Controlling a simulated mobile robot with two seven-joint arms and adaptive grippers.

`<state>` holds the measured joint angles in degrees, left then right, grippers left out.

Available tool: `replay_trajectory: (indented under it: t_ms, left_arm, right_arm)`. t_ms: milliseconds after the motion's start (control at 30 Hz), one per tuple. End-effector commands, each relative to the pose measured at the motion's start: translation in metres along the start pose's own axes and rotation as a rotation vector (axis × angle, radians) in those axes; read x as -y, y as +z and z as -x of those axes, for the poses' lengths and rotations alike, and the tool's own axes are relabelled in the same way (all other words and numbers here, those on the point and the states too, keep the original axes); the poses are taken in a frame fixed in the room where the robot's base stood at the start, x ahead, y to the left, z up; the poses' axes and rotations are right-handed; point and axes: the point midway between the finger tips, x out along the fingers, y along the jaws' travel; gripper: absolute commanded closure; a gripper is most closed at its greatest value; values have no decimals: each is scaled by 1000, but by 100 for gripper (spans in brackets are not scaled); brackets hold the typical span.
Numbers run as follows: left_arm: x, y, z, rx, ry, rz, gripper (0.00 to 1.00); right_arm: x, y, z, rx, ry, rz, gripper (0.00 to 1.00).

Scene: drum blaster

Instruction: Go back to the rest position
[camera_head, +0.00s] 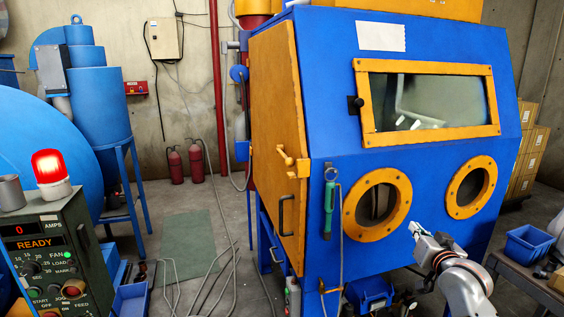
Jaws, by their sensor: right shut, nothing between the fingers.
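My right gripper (416,231) is in front of the blue blasting cabinet (335,110), just below and between its two round orange-rimmed ports. Its fingers are shut with nothing between them, and it points up and left. My right arm (462,285) comes in from the bottom right. My left gripper is not in view. The cabinet's orange side door (275,130) looks closed. A green-handled tool (329,205) hangs on the cabinet's front left edge.
A control box (45,245) with a lit red beacon (50,168) stands at the lower left. A side table (520,275) with a blue bin (528,243) is at the right. Hoses lie on the floor, left of the cabinet. Two fire extinguishers (196,163) stand by the wall.

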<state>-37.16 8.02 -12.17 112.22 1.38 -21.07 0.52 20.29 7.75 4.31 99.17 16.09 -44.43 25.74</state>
Motion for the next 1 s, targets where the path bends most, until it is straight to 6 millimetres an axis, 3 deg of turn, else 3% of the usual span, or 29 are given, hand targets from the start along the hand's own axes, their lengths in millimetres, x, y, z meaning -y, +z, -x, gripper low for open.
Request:
replay_trajectory:
  t_ms: [33,200,367,500,633,800,900,1000]
  left_arm:
    - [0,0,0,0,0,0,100]
    - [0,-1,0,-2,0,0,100]
    - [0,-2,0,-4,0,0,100]
    - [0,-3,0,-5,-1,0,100]
    - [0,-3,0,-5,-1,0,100]
    - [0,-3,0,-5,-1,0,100]
    - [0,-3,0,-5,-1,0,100]
    - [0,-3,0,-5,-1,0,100]
  right_arm:
    - [1,43,13,41,-6,42,100]
    - [8,157,65,145,-43,176,100]
    - [18,253,132,241,-99,283,100]
    - [30,325,203,322,-159,360,100]
    - [42,375,270,386,-216,413,100]
    - [54,410,331,437,-269,451,100]
    - [58,418,349,450,-285,462,100]
    - [59,419,353,453,-289,464,100]
